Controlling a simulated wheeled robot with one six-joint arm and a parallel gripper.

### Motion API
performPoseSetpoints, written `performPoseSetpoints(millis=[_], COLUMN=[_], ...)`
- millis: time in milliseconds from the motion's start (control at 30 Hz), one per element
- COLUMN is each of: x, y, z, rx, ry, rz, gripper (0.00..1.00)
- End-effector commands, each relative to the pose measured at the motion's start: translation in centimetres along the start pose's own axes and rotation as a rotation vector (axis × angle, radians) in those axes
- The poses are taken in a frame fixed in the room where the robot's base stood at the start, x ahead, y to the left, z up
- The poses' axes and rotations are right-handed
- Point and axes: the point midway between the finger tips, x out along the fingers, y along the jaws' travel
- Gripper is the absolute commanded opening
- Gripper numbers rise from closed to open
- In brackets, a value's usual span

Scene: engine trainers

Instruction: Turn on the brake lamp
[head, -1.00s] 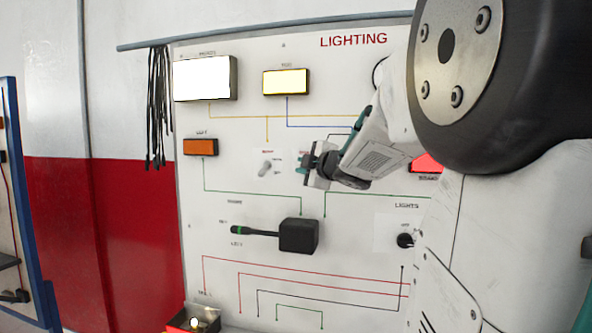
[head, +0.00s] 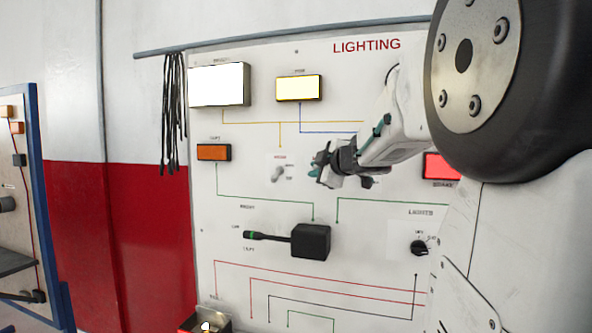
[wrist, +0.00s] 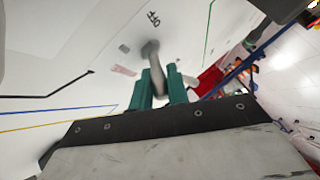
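The brake lamp (head: 437,165) glows red at the right of the white lighting panel, partly covered by my arm in the head view. My gripper (head: 318,168) is in front of the panel's middle, left of that lamp. In the wrist view the two teal fingers of my gripper (wrist: 158,92) stand apart. A blurred grey toggle lever (wrist: 152,58) shows between and beyond the fingertips, near a small reddish label (wrist: 124,71); I cannot tell whether the fingers touch it. In the head view that lever is hidden by my gripper.
Another toggle (head: 278,174) is left of my gripper. A black stalk box (head: 311,241) lies below, and a rotary knob (head: 418,248) is at lower right. White (head: 220,85) and yellow (head: 299,88) lamps are lit above. Black cables (head: 173,110) hang at the panel's left edge.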

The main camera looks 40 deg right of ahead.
Motion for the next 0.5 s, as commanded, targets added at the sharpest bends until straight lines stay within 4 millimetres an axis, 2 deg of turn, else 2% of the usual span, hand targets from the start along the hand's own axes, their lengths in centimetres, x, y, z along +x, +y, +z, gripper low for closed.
performPoseSetpoints(millis=[33,67,100,367,500], x=[0.0,0.0,0.0,-0.1,-1.4], y=[0.1,0.1,0.1,0.0,0.1], z=[0.0,0.0,0.0,0.0,0.0], rx=[0.000,0.000,0.000,0.000,-0.001], ry=[0.000,0.000,0.000,0.000,-0.001], rz=[0.002,0.001,0.001,0.001,0.004], gripper=[0.28,0.36,0.38,0.38,0.38])
